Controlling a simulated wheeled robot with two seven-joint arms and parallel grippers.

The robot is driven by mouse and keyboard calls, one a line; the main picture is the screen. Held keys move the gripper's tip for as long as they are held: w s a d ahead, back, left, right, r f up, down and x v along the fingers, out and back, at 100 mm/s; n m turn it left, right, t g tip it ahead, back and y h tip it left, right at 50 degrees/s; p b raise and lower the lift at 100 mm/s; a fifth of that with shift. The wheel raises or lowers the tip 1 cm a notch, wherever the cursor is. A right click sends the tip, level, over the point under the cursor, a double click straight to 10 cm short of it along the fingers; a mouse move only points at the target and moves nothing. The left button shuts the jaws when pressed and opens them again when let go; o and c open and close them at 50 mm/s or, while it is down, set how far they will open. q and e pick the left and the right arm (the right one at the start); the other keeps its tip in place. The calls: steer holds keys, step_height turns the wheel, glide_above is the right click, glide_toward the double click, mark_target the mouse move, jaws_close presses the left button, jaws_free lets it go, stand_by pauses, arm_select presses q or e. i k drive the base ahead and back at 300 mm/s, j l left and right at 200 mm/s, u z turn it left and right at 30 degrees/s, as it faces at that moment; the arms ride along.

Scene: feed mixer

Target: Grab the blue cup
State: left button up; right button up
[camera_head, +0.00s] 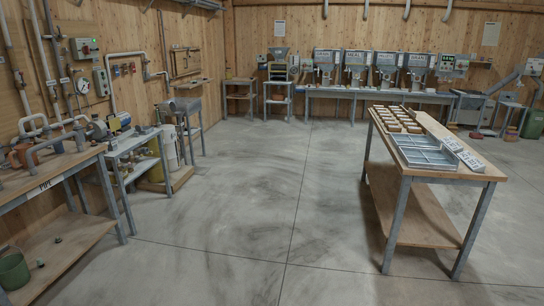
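I cannot make out a blue cup anywhere in the head view. Things on the far benches are too small to tell apart. Neither of my grippers shows in this view.
A wooden workbench (383,143) with trays (425,156) stands at the right. A long bench (385,94) with several machines lines the back wall. A pipe bench (45,175) stands at the left, with a green bucket (13,272) below. The middle floor (240,200) is clear.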

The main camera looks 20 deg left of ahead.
mark_target(59, 148)
steer(key=i+j+u, duration=0.2)
steer(key=i+u, duration=0.25)
steer(key=i, duration=0.2)
steer(key=i+u, duration=0.5)
steer(key=i, duration=0.15)
steer(key=i+l+u, duration=0.3)
steer(key=i+u, duration=0.15)
steer(key=i, duration=0.15)
steer(key=i+j+u, duration=0.15)
steer(key=i+u, duration=0.3)
steer(key=i, duration=0.35)
steer(key=i+l+u, duration=0.1)
steer(key=i+u, duration=0.3)
steer(key=i, duration=0.45)
